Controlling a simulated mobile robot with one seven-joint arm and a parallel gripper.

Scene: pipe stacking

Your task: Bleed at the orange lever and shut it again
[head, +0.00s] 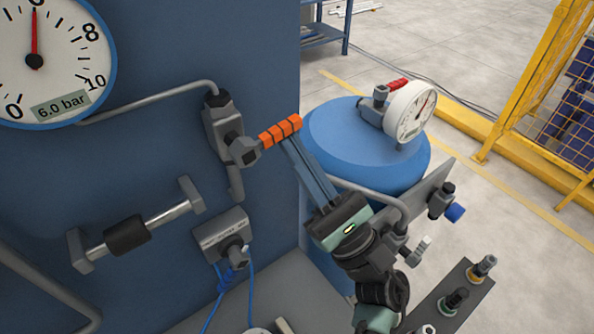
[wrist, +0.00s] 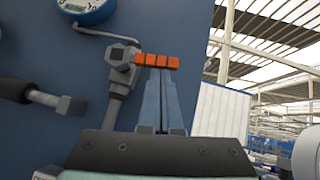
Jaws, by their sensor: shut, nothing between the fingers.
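The orange lever (head: 280,131) sticks out to the right from a grey valve (head: 226,128) on the blue panel. In the wrist view the lever (wrist: 157,61) lies level, pointing right from the valve's hub (wrist: 120,55). My gripper (head: 288,143) is shut and empty, its blue fingers pointing up at the lever from below right. The fingertips (wrist: 161,70) are at the lever's lower edge; whether they touch it I cannot tell. The large gauge (head: 34,62) reads 6.0 bar, its needle pointing straight up.
A blue tank (head: 350,150) with a small gauge (head: 410,110) stands right of the panel. A handle bar (head: 165,213) and a grey fitting with blue tubes (head: 222,236) are below the valve. A yellow fence (head: 530,75) stands on the far right, with open floor before it.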

